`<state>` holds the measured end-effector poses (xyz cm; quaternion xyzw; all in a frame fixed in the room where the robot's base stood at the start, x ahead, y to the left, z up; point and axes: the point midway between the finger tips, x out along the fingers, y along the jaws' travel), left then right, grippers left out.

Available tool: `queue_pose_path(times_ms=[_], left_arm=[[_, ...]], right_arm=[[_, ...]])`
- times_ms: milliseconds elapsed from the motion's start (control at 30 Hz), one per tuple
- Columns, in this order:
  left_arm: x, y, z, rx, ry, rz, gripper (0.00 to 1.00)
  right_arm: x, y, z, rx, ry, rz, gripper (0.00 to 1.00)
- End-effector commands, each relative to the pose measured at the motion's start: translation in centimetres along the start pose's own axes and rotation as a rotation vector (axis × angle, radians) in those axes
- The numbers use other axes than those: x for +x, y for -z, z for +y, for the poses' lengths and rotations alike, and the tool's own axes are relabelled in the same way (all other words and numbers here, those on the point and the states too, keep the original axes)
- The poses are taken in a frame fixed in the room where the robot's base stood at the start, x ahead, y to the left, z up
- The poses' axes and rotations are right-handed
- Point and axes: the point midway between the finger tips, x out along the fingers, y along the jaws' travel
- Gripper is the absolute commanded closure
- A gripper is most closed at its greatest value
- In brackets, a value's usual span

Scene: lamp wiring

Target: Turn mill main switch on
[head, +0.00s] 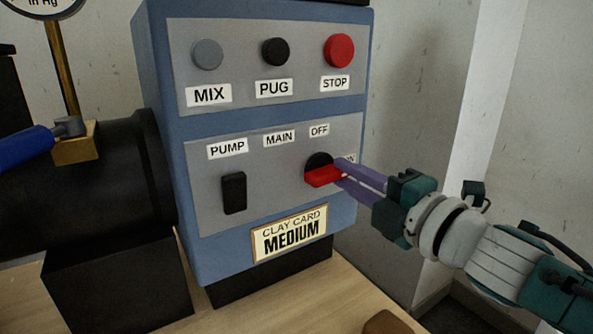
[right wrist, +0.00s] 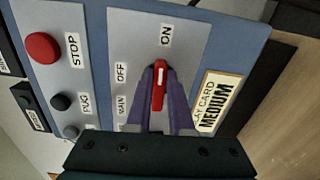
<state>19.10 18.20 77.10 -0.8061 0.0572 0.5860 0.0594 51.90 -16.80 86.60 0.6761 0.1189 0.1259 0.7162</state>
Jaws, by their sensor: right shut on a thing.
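The blue control box carries the main switch, a red handle (head: 322,177) on a black round base (head: 318,161). An OFF label (head: 319,130) is above it, and an ON label, mostly covered by my fingers, is at its right. In the right wrist view the red handle (right wrist: 159,88) lies between my fingers, its white mark toward the ON label (right wrist: 166,35). My right gripper (head: 342,175) comes in from the right, its purple fingers shut on the handle. It also shows in the right wrist view (right wrist: 159,100). My left gripper is out of view.
MIX (head: 207,54), PUG (head: 275,51) and red STOP (head: 339,50) buttons are on the upper panel. A black PUMP switch (head: 234,193) is left of the main switch. A clay card (head: 289,233) reading MEDIUM is below. A blue lever (head: 25,143) and black barrel are left.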

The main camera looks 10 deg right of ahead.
Motion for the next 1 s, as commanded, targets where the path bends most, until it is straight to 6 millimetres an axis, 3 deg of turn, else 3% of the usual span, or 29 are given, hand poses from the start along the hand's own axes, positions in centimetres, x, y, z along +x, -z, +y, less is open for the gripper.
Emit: queue_pose_path(times_ms=[700,733,1000], left_arm=[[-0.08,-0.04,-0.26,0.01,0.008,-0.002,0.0],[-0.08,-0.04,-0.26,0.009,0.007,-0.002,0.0],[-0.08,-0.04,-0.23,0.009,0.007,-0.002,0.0]], right_arm=[[0.01,0.03,-0.13,0.077,0.0,0.0,1.0],[0.0,0.03,-0.13,0.077,0.0,0.0,0.78],[0.0,0.03,-0.14,0.074,0.0,0.0,0.5]])
